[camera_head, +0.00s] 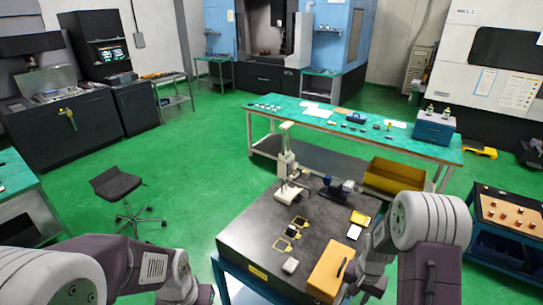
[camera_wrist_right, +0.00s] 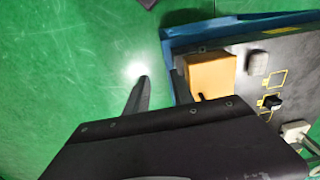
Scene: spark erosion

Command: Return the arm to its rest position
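My right arm (camera_head: 430,225) comes in at the lower right in the head view, beside the dark-topped workbench (camera_head: 255,225). The box also shows on the bench in the head view (camera_head: 328,270). My left arm (camera_head: 110,262) comes in at the lower left; its gripper fingers are out of frame.
The bench carries a white stand device (camera_head: 288,170), yellow-outlined marks and small parts. A yellow bin (camera_head: 393,178) is behind it, below a long green-topped table (camera_head: 300,112). A cart (camera_head: 508,218) stands at right. A stool (camera_head: 118,186) stands on open green floor at left.

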